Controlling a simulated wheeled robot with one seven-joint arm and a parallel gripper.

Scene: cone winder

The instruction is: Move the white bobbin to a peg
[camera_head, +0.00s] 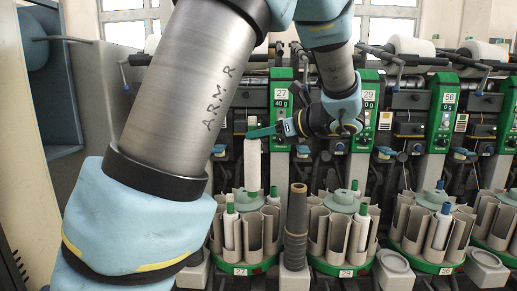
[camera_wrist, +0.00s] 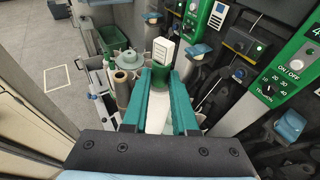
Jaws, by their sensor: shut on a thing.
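My gripper (camera_head: 262,131) with teal fingers is shut on the white bobbin (camera_head: 252,165) near its top. The bobbin hangs upright below the fingers, above the left round magazine (camera_head: 243,258) labelled 27. Its lower end is close to the magazine's pockets; I cannot tell whether it touches anything there. In the wrist view the two teal fingers (camera_wrist: 160,76) lie on either side of the bobbin (camera_wrist: 157,112), whose white body shows between them. I cannot clearly pick out which peg is meant.
A second magazine (camera_head: 342,257) stands to the right, with white bobbins in it and more magazines beyond. A dark ribbed post (camera_head: 296,225) rises between the first two. Green control panels (camera_head: 281,105) and machine arms stand close behind my gripper.

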